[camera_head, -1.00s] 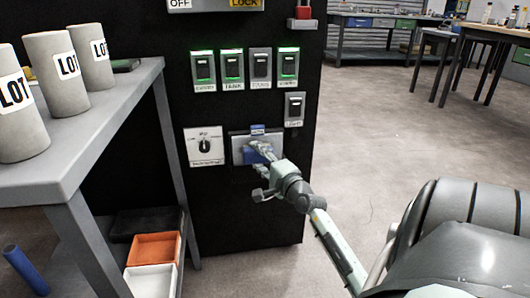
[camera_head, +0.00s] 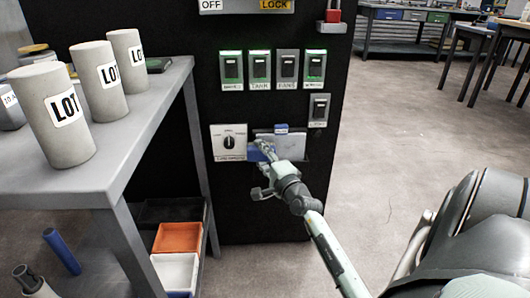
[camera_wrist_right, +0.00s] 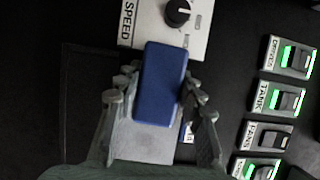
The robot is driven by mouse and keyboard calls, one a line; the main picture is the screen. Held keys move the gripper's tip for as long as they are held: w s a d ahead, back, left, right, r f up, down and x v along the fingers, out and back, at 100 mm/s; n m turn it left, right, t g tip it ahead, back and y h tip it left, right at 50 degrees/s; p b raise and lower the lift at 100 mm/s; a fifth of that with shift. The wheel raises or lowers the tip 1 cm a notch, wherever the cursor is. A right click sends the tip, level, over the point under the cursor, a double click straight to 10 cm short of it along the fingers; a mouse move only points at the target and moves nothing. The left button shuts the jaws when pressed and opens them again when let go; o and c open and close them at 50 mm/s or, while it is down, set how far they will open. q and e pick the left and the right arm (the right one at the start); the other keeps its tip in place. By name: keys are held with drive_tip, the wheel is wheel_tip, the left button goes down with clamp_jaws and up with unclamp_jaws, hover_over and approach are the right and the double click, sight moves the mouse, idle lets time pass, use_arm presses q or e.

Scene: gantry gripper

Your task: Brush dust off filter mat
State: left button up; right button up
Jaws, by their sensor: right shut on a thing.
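The filter mat is a pale grey panel (camera_head: 292,146) low on the black cabinet front, with a small blue tab (camera_head: 281,128) at its top edge. My right gripper (camera_head: 262,150) is at the left part of the panel, shut on a blue block (camera_wrist_right: 160,85), which looks like the brush. The block covers part of the pale panel (camera_wrist_right: 143,146) in the right wrist view. Whether it touches the surface is hard to tell. Its underside is hidden, and no dust can be made out. My left gripper is in neither view.
A speed dial (camera_head: 229,142) sits just left of the panel. Several lit switches (camera_head: 232,70) are above it. A grey bench (camera_head: 150,120) with LOT cylinders (camera_head: 62,115) stands at left, with an orange bin (camera_head: 177,238) below.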

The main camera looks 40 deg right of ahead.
sight(296, 145)
drive_tip(key=shift+s+d, duration=0.5)
drive_tip(key=shift+d, duration=0.15)
drive_tip(key=shift+s+d+r+b, duration=0.15)
drive_tip(key=shift+s+d+b, duration=0.55)
drive_tip(key=shift+d, duration=0.4)
drive_tip(key=shift+s+d+b, duration=0.7)
drive_tip(key=shift+s+d, duration=0.75)
drive_tip(key=shift+d, duration=0.1)
drive_tip(key=shift+s+d+f+b, duration=0.2)
drive_tip(key=shift+s+d+b, duration=0.65)
drive_tip(key=shift+s+d, duration=0.05)
drive_tip(key=shift+s+d+r+b, duration=0.15)
drive_tip(key=shift+s+d+b, duration=0.15)
drive_tip(key=shift+s+d, duration=0.1)
drive_tip(key=shift+w, duration=0.1)
